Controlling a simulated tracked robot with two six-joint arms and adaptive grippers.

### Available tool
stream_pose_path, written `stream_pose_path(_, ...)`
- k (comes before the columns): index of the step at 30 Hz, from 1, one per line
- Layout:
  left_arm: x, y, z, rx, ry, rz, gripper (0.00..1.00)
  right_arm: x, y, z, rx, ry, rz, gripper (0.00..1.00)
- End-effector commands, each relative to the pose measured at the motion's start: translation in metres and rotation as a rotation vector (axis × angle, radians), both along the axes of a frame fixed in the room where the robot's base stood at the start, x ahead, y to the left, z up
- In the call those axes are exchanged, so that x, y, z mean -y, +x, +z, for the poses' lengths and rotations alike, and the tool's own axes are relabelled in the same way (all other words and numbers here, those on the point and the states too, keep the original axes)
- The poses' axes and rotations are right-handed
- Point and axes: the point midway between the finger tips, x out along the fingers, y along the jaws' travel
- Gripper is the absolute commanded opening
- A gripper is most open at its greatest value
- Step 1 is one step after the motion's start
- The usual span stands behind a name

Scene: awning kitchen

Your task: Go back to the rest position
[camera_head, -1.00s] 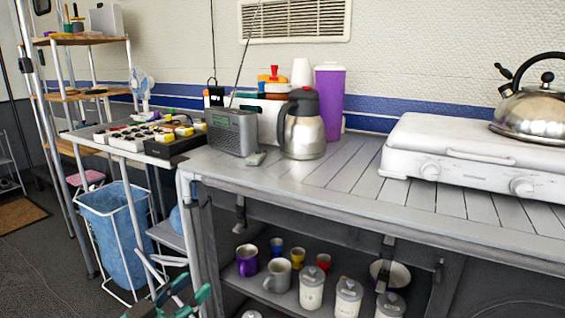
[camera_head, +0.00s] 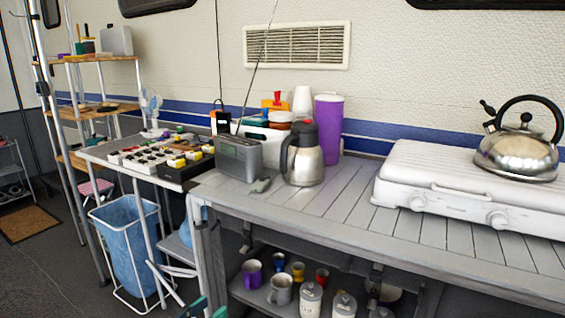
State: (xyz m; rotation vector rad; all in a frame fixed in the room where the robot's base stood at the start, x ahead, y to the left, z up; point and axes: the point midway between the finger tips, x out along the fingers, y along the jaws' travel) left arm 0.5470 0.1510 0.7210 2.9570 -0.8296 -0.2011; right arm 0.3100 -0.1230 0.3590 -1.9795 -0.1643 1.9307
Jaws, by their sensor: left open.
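My left gripper (camera_head: 207,311) shows only as teal fingertips at the bottom edge, left of the middle. The two tips stand apart, so it is open, with nothing seen between them. It is in front of the grey counter (camera_head: 330,207), low, near its left leg. The rest of this gripper and its arm are cut off by the frame. My right gripper is not in view.
The counter holds a radio (camera_head: 237,157), a steel jug (camera_head: 305,153), a purple tumbler (camera_head: 327,128) and a white stove (camera_head: 450,180) with a kettle (camera_head: 517,148). Mugs (camera_head: 280,290) stand on the shelf below. A blue bin (camera_head: 127,245) stands at left.

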Motion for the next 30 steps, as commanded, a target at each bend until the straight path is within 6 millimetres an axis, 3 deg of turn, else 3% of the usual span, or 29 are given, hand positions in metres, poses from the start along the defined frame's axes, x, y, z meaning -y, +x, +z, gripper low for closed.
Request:
stream_pose_path(1, 0.004, 0.0, 0.018, -0.038, -0.01, -0.004, 0.46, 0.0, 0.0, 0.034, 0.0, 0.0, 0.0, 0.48)
stream_pose_path(10, 0.021, -0.018, 0.01, -0.372, -0.057, 0.045, 0.46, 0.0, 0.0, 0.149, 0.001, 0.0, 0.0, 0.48)
stream_pose_path(14, 0.027, -0.042, -0.002, -0.561, -0.059, 0.084, 0.46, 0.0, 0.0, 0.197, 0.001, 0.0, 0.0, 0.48)
stream_pose_path(18, 0.032, -0.081, -0.019, -0.78, -0.045, 0.128, 0.46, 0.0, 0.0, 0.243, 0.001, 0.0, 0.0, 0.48)
stream_pose_path(24, 0.037, -0.156, -0.044, -1.106, -0.006, 0.195, 0.46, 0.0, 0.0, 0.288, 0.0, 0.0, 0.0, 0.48)
stream_pose_path(30, 0.032, -0.217, -0.075, -1.356, 0.031, 0.263, 0.46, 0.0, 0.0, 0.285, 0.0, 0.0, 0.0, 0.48)
